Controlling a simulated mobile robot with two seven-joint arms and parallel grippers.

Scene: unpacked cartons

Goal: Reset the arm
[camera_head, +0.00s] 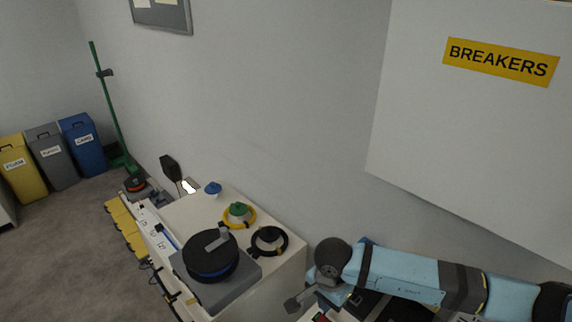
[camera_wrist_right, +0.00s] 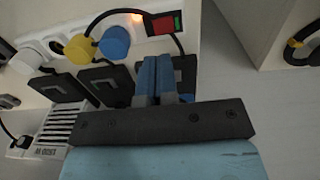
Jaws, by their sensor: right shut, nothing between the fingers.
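My right arm (camera_head: 405,275), light blue with dark bands, comes in from the right in the head view, below the white panel. Its dark rounded joint (camera_head: 333,255) is near the right end of the white cabinet. In the right wrist view my right gripper (camera_wrist_right: 155,62) has its two blue fingers together, with nothing between them. The fingertips are in front of a white power strip (camera_wrist_right: 62,38), near a black adapter; I cannot tell whether they touch. My left gripper is not in view.
The white panel marked BREAKERS (camera_head: 470,130) hangs above my right arm. In the wrist view are a yellow plug (camera_wrist_right: 79,49), a blue plug (camera_wrist_right: 115,42) and a red switch (camera_wrist_right: 160,24). Bins (camera_head: 82,143) stand far left.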

